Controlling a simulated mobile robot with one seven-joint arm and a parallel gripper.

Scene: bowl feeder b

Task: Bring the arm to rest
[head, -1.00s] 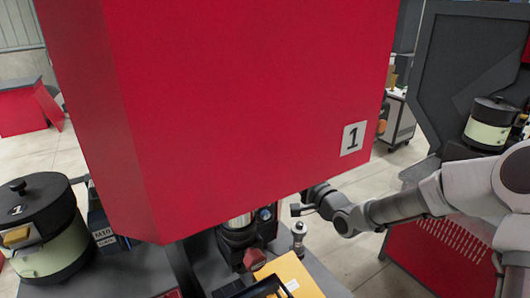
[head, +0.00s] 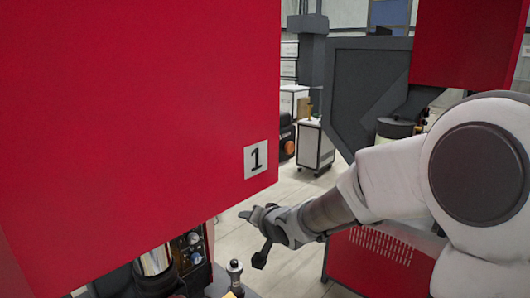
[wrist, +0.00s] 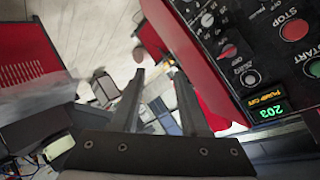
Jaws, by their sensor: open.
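My gripper shows in the wrist view (wrist: 160,76) as two dark, parallel fingers set well apart. Nothing is between them. In the head view my arm reaches in from the right edge. Its far end lies beside the lower right corner of a big red cabinet marked 1 (head: 130,110). The gripper's fingers are hard to make out there. The arm is raised and bent, with floor visible beyond it.
In the wrist view a control panel (wrist: 245,50) with a red STOP button (wrist: 294,30) and a lit display (wrist: 267,107) is close on the right. A dark grey machine (head: 365,90) stands behind my arm. A white cart (head: 315,145) stands on open floor.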

